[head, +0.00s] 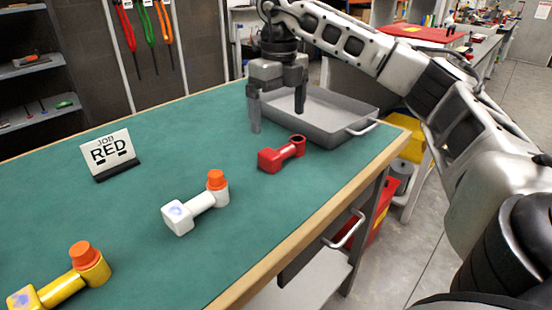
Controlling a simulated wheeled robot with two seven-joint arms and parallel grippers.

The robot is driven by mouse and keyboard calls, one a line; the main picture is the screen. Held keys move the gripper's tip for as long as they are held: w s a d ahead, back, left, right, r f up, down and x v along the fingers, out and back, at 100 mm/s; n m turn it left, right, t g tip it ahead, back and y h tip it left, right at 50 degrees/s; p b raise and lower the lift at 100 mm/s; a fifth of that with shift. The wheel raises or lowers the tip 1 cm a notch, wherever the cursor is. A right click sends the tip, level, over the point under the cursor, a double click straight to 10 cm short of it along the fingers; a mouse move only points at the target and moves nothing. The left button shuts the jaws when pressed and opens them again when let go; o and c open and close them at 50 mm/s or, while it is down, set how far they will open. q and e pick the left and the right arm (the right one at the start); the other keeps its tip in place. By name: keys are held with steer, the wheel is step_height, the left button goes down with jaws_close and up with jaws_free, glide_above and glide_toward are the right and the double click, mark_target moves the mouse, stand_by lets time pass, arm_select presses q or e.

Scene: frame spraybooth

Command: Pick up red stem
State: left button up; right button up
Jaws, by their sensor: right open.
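The red stem (281,155) lies on the green bench top, with a block at its left end and a dark-mouthed ring at its right end. My right gripper (277,115) points down above and behind the red stem, in front of the grey tray. Its two fingers are apart with nothing between them. It is not touching the red stem. My left gripper is not in the view.
A white stem (202,201) and a yellow stem (62,284), each with an orange cap, lie at the left. A "JOB RED" sign (109,152) stands behind them. A grey tray (345,118) sits at the back right. The bench's wooden edge (290,243) runs along the right.

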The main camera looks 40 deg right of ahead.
mark_target(278, 150)
steer(key=f, duration=0.9)
steer(key=shift+w+d+f, duration=0.15)
steer(key=shift+w+f, duration=0.05)
steer(key=shift+f, duration=0.1)
steer(key=c, duration=0.9)
